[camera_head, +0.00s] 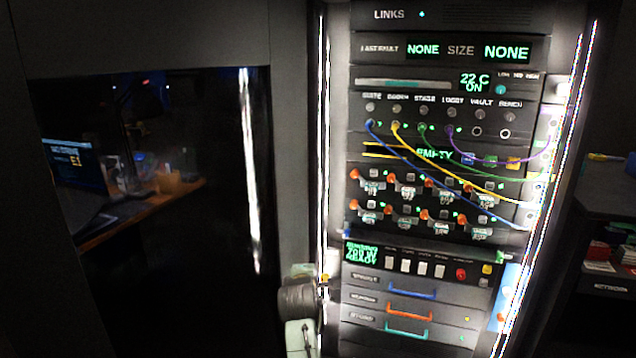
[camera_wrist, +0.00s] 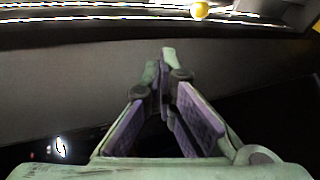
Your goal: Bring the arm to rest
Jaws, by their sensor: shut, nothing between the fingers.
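My gripper (camera_wrist: 166,62) shows in the wrist view with its two fingers drawn together at the tips. It is shut and nothing is held in it. A plain grey surface (camera_wrist: 70,80) lies beyond the fingers, and I see no contact with it. In the head view a grey and pale green part of my arm (camera_head: 299,305) shows at the bottom, at the left edge of the lit rack (camera_head: 440,60). The fingertips cannot be made out in the head view.
The rack carries cables, orange-ended levers, a row of white switches and drawers with blue (camera_head: 411,291), orange (camera_head: 409,313) and teal handles. A dark glass panel (camera_head: 150,250) stands left. A dark shelf (camera_head: 605,200) is at right. A yellow round thing (camera_wrist: 199,10) tops the wrist view.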

